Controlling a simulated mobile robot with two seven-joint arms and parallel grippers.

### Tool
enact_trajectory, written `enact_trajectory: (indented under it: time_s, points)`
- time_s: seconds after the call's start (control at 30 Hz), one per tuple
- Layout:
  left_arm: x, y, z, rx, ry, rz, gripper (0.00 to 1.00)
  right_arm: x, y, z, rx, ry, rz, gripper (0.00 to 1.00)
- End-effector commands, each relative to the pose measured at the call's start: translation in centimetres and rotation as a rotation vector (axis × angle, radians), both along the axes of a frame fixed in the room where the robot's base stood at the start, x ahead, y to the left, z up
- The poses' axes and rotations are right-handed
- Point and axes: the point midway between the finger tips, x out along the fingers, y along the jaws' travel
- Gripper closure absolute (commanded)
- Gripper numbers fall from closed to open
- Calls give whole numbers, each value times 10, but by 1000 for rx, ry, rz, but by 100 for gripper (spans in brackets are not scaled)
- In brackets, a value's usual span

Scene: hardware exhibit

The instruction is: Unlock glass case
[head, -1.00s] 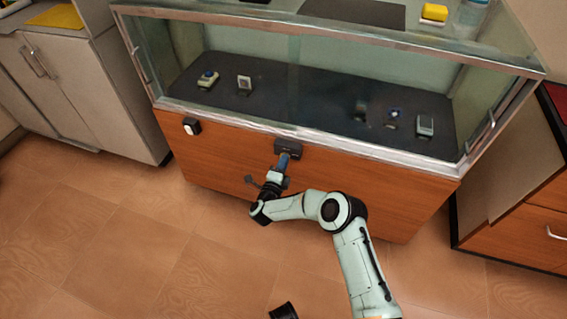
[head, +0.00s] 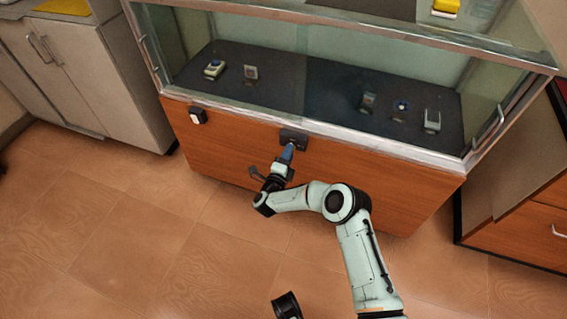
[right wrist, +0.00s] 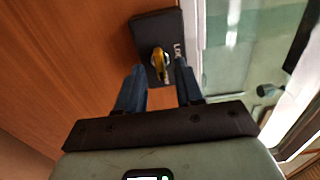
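The glass case (head: 330,75) has a wooden lower front, with a black lock box (head: 293,139) just under its glass. In the right wrist view the lock box (right wrist: 150,22) carries lettering and a yellow key (right wrist: 159,62) stands out from its face. My right gripper (head: 288,152) is at the lock box. In the wrist view my right gripper (right wrist: 160,68) has its two blue fingers apart, one on each side of the key. I see a gap between key and fingers.
A small black-and-white box (head: 198,115) is on the case front at left. Small devices stand on the dark shelf (head: 310,90) inside. A grey cabinet (head: 95,85) stands left and a wooden drawer unit (head: 530,220) right. The floor (head: 130,230) in front is clear.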

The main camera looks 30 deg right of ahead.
Motion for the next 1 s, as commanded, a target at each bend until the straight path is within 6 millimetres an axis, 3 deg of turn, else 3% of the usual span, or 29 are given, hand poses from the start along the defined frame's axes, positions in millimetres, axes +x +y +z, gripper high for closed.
enact_trajectory:
  time_s: [0.17, 0.3, 0.6, 1.0]
  points:
    - [15, -3, 18, 2, -51, -3, 57, -18, 23, 2, 2, 3, 6, 64]
    - [-3, -11, 26, -19, -4, -19, 57, -39, 48, 2, 2, 4, 7, 64]
    - [-22, -20, 37, -44, 46, -39, 57, -75, 90, 1, 2, 2, 5, 64]
    - [-26, -22, 38, -50, 57, -43, 57, -84, 100, 0, 1, 0, 3, 64]
